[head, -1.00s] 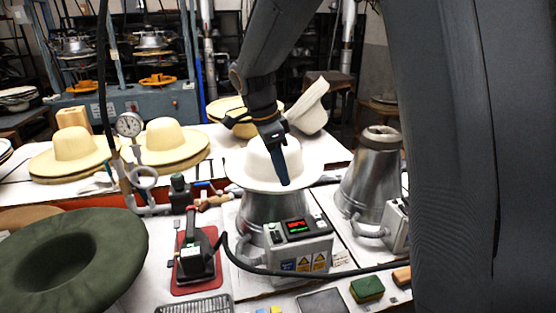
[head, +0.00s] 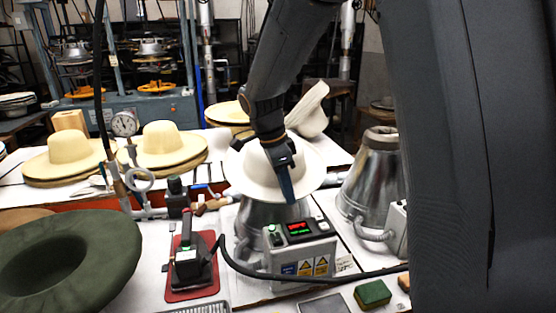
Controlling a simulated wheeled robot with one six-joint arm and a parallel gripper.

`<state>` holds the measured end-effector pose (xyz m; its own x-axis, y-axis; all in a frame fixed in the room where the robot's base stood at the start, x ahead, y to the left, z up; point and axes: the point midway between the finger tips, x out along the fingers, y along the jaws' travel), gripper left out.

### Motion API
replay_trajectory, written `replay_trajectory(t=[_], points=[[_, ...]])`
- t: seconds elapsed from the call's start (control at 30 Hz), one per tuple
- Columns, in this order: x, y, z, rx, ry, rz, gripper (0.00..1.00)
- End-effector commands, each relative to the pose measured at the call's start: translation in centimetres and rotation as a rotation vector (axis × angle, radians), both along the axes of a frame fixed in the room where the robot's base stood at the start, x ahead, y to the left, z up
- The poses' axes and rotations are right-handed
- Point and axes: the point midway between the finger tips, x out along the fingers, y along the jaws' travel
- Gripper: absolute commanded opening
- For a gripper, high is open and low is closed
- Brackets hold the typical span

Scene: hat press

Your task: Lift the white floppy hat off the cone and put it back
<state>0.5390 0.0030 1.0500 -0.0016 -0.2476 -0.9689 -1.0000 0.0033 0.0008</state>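The white floppy hat (head: 256,180) is at the top of a shiny metal cone (head: 262,216) in the middle of the head view. It is tilted, with its brim dipping toward me, and the cone's top is hidden under it. My gripper (head: 286,190) points down in front of the crown, with one dark blue finger across the crown and near brim. It appears to touch the hat. The other finger is hidden, so I cannot see whether it is closed on felt.
A control box (head: 302,247) stands right before the cone. A second bare metal cone (head: 374,180) is to the right. A red pad with an iron (head: 190,262), a dark green hat (head: 62,262) and straw-coloured hats (head: 165,143) lie left. A black hose crosses the front.

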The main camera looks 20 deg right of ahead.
Motion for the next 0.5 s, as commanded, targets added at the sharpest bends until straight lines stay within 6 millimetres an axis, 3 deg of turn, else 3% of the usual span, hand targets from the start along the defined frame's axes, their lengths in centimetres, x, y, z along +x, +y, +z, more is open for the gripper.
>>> replay_trajectory(t=[0.07,0.5], points=[[0.02,0.01,0.00,0.000,-0.001,0.000,0.00],[0.13,0.03,0.25,0.001,-0.004,0.001,0.00]])
